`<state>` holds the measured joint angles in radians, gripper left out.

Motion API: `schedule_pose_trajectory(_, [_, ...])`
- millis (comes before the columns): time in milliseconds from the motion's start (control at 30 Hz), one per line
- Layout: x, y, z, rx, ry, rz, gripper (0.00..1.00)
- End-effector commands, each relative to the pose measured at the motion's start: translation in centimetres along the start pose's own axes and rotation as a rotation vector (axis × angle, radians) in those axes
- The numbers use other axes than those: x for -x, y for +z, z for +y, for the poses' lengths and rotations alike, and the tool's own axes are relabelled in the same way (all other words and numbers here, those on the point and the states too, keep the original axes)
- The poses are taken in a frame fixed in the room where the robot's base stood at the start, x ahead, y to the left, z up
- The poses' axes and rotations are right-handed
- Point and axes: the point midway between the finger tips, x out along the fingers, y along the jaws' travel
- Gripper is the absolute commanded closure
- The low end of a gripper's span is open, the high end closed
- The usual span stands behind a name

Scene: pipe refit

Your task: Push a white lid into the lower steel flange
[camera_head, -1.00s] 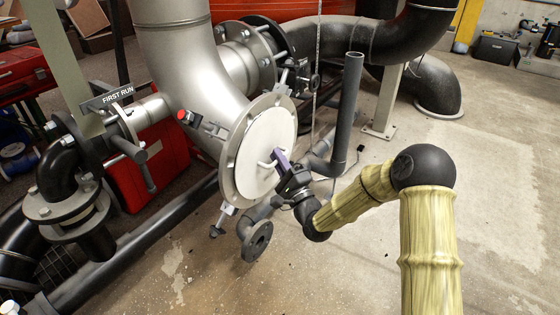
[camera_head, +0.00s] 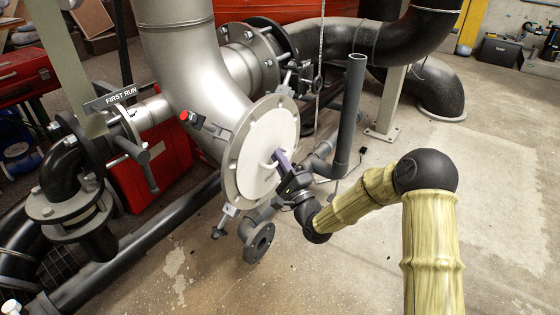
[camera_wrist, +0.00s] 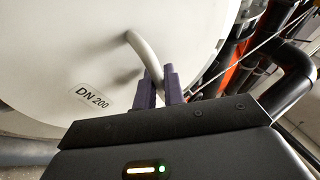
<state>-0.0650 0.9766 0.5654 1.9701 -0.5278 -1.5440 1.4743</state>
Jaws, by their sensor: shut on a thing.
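The white lid (camera_head: 266,143) is a round disc that sits in or against the mouth of the lower steel flange (camera_head: 232,172), at the end of the large steel elbow. The flange ring shows around the lid; how deep the lid sits I cannot tell. My gripper (camera_head: 279,160) is at the lid's lower right face, its purple fingers shut on the lid's handle. In the wrist view the fingers (camera_wrist: 158,88) close around the curved white handle (camera_wrist: 143,53). The lid (camera_wrist: 60,45) fills the left there and carries a "DN 200" label. The fingers hide the handle's lower end.
Swing clamps stand around the flange, one at the lower left (camera_head: 225,218) and one at the upper left with a red knob (camera_head: 185,116). A dark upright pipe (camera_head: 349,115) rises close right of my gripper.

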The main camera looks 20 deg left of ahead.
Motion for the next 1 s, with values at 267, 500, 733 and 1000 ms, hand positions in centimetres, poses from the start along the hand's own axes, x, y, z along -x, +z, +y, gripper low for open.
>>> schedule_pose_trajectory(267, [-0.2, 0.3, 0.0, -0.002, -0.001, -0.006, 0.64])
schedule_pose_trajectory(500, [-0.2, 0.4, 0.1, -0.004, 0.003, -0.007, 0.64])
schedule_pose_trajectory(733, [-0.1, 0.5, 0.3, -0.005, 0.007, -0.008, 0.64])
schedule_pose_trajectory(1000, [2.4, 0.4, 0.1, -0.007, 0.009, -0.005, 0.64])
